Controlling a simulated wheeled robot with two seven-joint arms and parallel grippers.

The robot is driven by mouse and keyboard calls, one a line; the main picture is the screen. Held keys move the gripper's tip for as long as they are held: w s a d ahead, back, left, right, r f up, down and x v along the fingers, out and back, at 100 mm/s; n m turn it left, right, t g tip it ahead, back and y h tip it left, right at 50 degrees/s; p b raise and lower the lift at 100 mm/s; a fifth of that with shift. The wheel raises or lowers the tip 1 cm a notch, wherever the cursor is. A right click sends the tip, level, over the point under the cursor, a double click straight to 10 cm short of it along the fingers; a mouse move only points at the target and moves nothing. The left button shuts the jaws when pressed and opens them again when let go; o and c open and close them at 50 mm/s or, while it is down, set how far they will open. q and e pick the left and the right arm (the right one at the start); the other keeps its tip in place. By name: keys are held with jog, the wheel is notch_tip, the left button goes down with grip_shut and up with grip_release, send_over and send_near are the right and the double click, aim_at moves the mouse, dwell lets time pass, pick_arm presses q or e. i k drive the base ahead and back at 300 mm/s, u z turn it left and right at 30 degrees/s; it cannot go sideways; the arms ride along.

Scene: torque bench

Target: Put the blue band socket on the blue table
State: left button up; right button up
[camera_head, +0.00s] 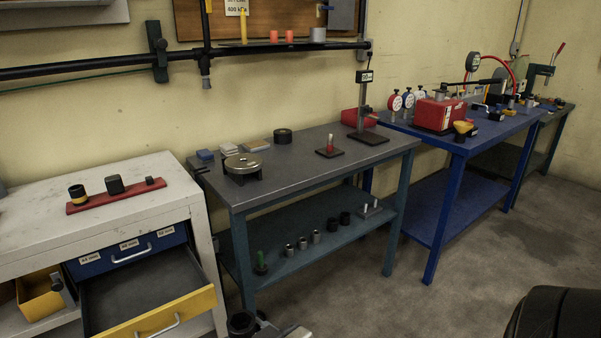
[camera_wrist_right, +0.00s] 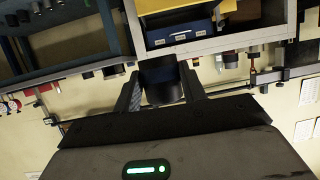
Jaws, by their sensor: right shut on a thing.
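My right gripper (camera_wrist_right: 162,74) is shut on a dark cylindrical socket (camera_wrist_right: 163,88), with one finger on each side of it in the right wrist view. The socket looks dark blue to black, and I cannot make out a clear colour band. In the head view the held socket (camera_head: 241,323) shows at the bottom edge, in front of the open drawer and the grey bench. The blue table (camera_head: 440,195) stands at the right, well away from the held socket. Its top carries a red box, gauges and tools. My left gripper is not in view.
A drawer with a yellow front (camera_head: 170,318) stands open and looks empty. A red rail (camera_head: 117,197) with several dark sockets lies on the white cabinet. The grey bench (camera_head: 300,165) stands between cabinet and blue table.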

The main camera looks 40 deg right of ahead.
aim_at(295, 167)
jog(key=z, duration=2.25)
jog(key=i, duration=2.35)
jog(key=u, duration=2.15)
